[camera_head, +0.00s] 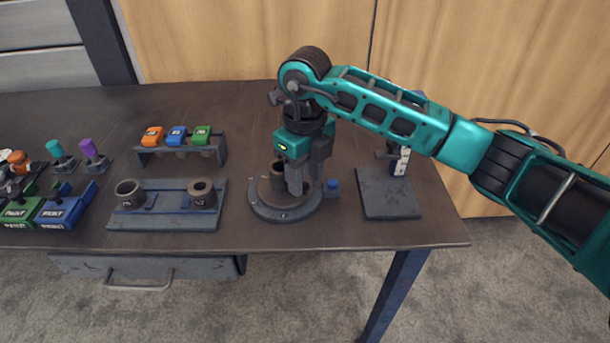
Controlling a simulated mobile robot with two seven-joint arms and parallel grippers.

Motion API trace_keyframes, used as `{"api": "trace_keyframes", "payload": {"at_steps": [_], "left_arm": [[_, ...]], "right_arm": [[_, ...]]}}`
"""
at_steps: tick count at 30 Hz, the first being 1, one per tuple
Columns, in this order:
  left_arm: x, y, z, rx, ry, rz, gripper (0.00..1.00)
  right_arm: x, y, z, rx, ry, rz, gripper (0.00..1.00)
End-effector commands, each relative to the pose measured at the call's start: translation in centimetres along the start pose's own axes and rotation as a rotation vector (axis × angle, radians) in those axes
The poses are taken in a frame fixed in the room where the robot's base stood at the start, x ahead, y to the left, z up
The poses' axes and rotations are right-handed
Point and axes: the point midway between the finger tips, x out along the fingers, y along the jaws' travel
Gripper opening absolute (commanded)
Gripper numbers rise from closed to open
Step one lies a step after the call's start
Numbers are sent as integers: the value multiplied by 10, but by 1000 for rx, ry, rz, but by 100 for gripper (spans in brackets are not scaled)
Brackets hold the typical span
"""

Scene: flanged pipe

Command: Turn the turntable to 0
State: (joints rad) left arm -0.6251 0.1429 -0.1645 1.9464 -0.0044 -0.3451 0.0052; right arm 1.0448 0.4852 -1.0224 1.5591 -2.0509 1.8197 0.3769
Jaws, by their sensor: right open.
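The turntable (270,210) is a dark round disc on the table, right of centre. A short brown pipe piece (278,172) stands upright on it, partly hidden behind my right gripper. A blue knob (333,184) sits at the turntable's right edge. My right gripper (304,190) points down over the turntable, with its fingers open, just right of the pipe piece. I cannot tell whether a finger touches the pipe or the disc. No angle marking on the turntable is readable. My left gripper is not in view.
A grey plate with two pipe rings (130,193) lies to the left. Behind it is a rack (180,152) with orange, blue and green blocks. Green and blue paint trays (62,208) stand at the far left. A flat grey pad (388,196) lies right of the turntable, near the table edge.

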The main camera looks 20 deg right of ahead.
Motion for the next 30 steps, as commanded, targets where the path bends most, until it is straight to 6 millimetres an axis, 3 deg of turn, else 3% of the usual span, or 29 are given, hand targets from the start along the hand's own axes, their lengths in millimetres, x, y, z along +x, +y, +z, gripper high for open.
{"api": "trace_keyframes", "payload": {"at_steps": [11,25,30], "left_arm": [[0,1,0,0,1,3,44],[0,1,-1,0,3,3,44],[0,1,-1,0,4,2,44]], "right_arm": [[7,0,0,-1,0,0,44],[6,0,0,0,0,1,0],[6,0,0,0,-1,0,0]]}}
